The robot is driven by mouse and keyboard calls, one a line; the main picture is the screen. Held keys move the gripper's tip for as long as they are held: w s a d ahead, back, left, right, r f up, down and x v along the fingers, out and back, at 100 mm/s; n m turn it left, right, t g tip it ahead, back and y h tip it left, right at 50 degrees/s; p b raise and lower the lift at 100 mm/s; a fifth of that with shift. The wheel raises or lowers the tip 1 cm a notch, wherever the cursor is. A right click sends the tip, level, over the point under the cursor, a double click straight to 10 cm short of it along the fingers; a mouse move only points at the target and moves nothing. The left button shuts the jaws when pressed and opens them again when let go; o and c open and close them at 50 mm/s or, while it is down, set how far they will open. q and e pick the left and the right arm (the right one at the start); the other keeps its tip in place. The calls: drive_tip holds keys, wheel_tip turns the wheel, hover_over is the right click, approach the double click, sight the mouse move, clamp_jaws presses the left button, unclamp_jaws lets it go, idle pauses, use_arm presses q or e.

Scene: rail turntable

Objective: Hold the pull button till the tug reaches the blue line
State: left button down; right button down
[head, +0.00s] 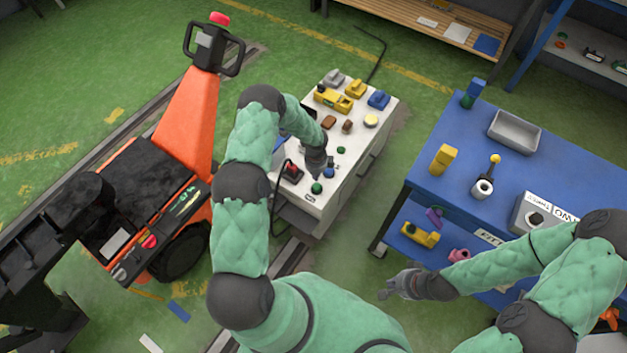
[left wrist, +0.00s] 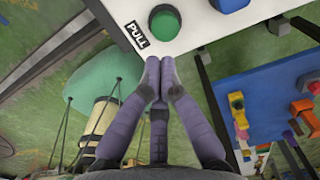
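The green button (head: 316,188) sits at the near corner of the white console's top, beside a label. In the left wrist view the green button (left wrist: 165,22) is domed and dark-ringed, with the PULL label (left wrist: 137,35) beside it. My left gripper (head: 321,172) is over this corner; in the left wrist view its fingertips (left wrist: 160,62) are together, empty, and look just short of the button. The orange tug (head: 185,125) with a black handle stands at the left. A blue strip (head: 178,311) lies on the floor near it. My right gripper (head: 388,289) hangs beside the blue table; its fingers are unclear.
The blue table (head: 425,172) at right holds a grey tray (head: 514,132) and other parts. Rails cross the floor at left. A white strip (head: 150,343) lies near the blue one.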

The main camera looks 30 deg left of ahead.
use_arm(q)
drive_tip(key=shift+w+r+p, duration=0.1)
drive_tip(key=shift+r+p, duration=0.5)
drive_tip(key=shift+r, duration=2.05)
drive_tip(key=s+d+r+n+h, duration=0.3)
drive_tip(key=s+d+n+h, duration=0.1)
drive_tip(key=s+d+n, duration=1.7)
drive_tip(key=s, duration=0.4)
drive_tip(key=shift+s, duration=0.15)
